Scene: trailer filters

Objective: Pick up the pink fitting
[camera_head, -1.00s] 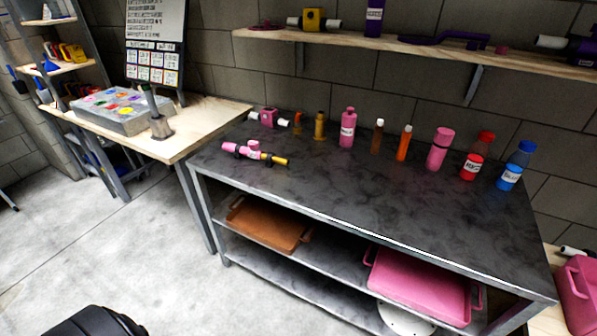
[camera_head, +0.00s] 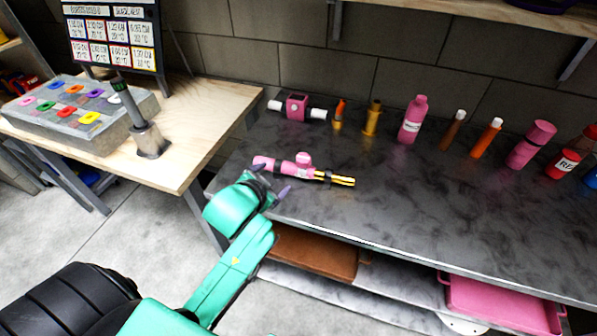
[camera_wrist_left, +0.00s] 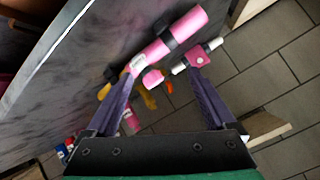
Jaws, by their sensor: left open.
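A pink tubular fitting (camera_head: 285,167) with a black collar, a pink knob and a brass-coloured end lies on the dark table near its left end. A pink block (camera_head: 297,107) with white pipe stubs stands behind it; I cannot tell for certain which is the task's fitting. My left gripper (camera_head: 270,181) is open, just in front of the tubular piece, with no visible grip on it. In the left wrist view the tubular piece (camera_wrist_left: 188,27) lies beyond and between the purple fingers (camera_wrist_left: 162,76), and the pink block (camera_wrist_left: 200,55) is by the right fingertip. My right gripper is not in view.
Several bottles and tubes, including a pink bottle (camera_head: 412,120), line the back of the dark table (camera_head: 400,200). A wooden bench (camera_head: 190,150) with a grey button box (camera_head: 75,110) adjoins on the left. Brown (camera_head: 310,252) and pink (camera_head: 505,303) trays lie on the shelf below.

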